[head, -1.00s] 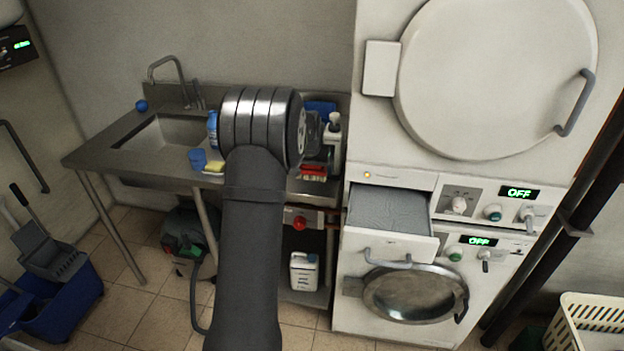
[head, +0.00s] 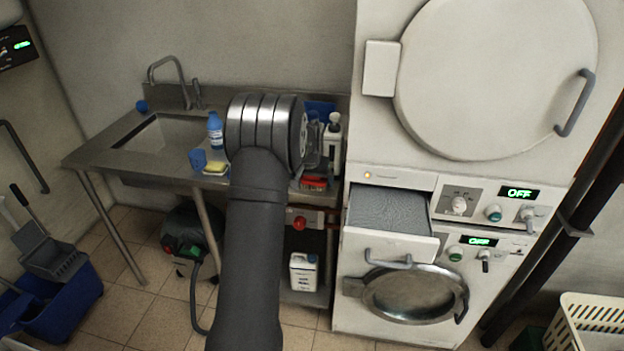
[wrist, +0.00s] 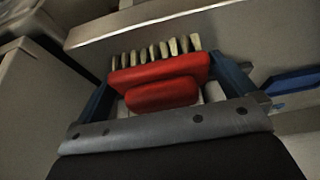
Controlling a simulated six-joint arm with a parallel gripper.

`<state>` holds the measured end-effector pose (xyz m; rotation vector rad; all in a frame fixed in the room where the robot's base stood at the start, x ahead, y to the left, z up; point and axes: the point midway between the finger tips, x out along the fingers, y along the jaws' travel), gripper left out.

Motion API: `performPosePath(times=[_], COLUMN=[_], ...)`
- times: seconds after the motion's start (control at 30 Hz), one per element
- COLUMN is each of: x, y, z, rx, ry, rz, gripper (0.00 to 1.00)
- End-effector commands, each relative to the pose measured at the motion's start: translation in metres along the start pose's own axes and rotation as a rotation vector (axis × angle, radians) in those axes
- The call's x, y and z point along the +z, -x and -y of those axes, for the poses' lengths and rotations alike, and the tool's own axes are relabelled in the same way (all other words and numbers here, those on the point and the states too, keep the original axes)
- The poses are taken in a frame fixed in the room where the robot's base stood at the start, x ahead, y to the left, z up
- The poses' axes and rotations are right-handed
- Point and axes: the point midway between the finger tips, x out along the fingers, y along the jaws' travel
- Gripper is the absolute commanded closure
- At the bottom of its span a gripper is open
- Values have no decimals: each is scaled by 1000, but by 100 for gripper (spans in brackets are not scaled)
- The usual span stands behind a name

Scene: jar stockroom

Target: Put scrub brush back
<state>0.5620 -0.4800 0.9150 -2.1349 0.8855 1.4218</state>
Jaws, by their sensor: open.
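The scrub brush has a red body and a row of pale bristles. In the wrist view the scrub brush (wrist: 165,80) lies between the two blue fingers of my gripper (wrist: 166,73), bristles pointing away from the palm. The fingers are open, one on each side of it; I cannot tell whether either touches it. In the head view the red brush (head: 314,184) shows near the front right edge of the steel sink counter (head: 135,165), just below my wrist. My wrist and forearm hide most of the gripper there.
A blue bottle (head: 215,130), blue cup (head: 198,159) and yellow sponge (head: 215,168) stand left of my wrist. A white pump bottle (head: 333,140) stands close on the right. The washer stack's open drawer (head: 390,212) juts out beside the counter.

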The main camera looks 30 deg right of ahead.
Motion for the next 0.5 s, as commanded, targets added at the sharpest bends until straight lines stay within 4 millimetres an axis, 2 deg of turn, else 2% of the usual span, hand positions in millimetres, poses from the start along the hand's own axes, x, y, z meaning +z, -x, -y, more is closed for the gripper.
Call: performPosePath(times=[0.17,0.5], x=[-2,-2], y=[17,86], z=[0,0], rx=[0,-1], ry=[0,1], rz=[-3,-3], gripper=[0,0])
